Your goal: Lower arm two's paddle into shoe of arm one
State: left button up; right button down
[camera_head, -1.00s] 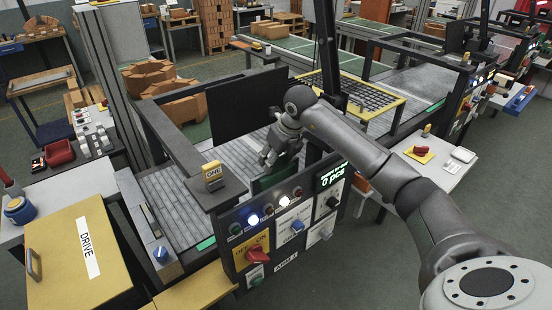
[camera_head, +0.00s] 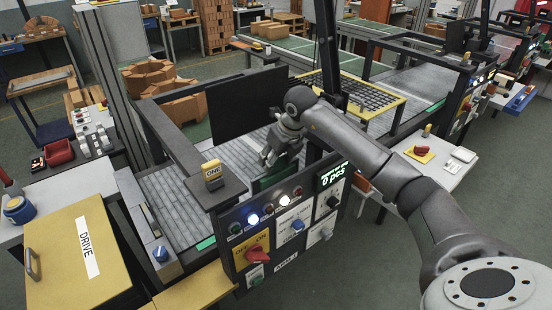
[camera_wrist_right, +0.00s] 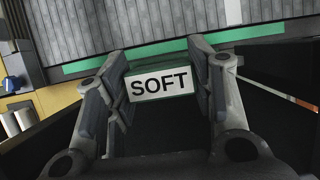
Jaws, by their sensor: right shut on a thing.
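My right gripper (camera_head: 268,157) is over the front side of the station marked ONE (camera_head: 212,172) and ARM 1. In the right wrist view my right gripper (camera_wrist_right: 160,65) is shut on a dark green piece with a white SOFT label (camera_wrist_right: 160,84), which I take for the paddle. In the head view a dark green plate (camera_head: 270,182) shows just below the fingers, behind the control panel (camera_head: 290,222). I cannot make out the shoe or tell whether the paddle touches it. My left gripper is not in view.
A black upright panel (camera_head: 240,108) stands behind the gripper. Dark frame rails surround the grey slatted bed (camera_head: 180,203). A yellow DRIVE box (camera_head: 80,255) is at the front left. A white side table (camera_head: 440,165) is to the right.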

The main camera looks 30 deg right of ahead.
aim_at(276, 179)
jog(key=shift+f+b, duration=2.8)
jog(key=shift+f, duration=1)
jog(key=c, duration=0.6)
grip_release()
jog(key=shift+o, duration=0.2)
jog(key=shift+s, duration=0.1)
jog(key=v, duration=1.2)
